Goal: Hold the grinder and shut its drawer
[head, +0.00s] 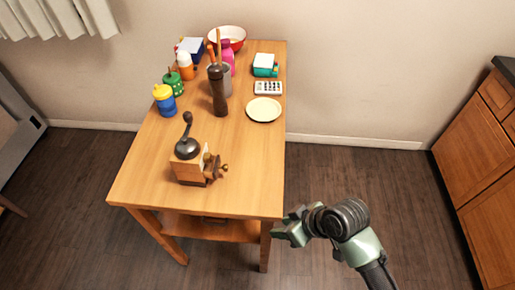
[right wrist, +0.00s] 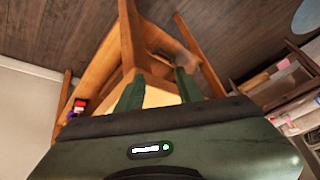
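The grinder (head: 187,168) stands upright near the front of the wooden table. It has a wooden box body, a dark domed top and a crank with a knob. Its small drawer (head: 214,168) appears to stick out on the right side of the body. My right gripper (head: 287,228) is beyond the table's front right corner, well apart from the grinder. In the right wrist view its two green fingers (right wrist: 158,88) are spread with nothing held between them; table wood shows behind. I do not see my left gripper.
The table (head: 250,190) has a lower shelf. A dark pepper mill (head: 217,92), a plate (head: 263,109), a calculator (head: 268,88), a red-rimmed bowl (head: 227,38) and several bottles stand farther back. Table space right of the grinder is clear. Cabinets (head: 480,140) stand far right.

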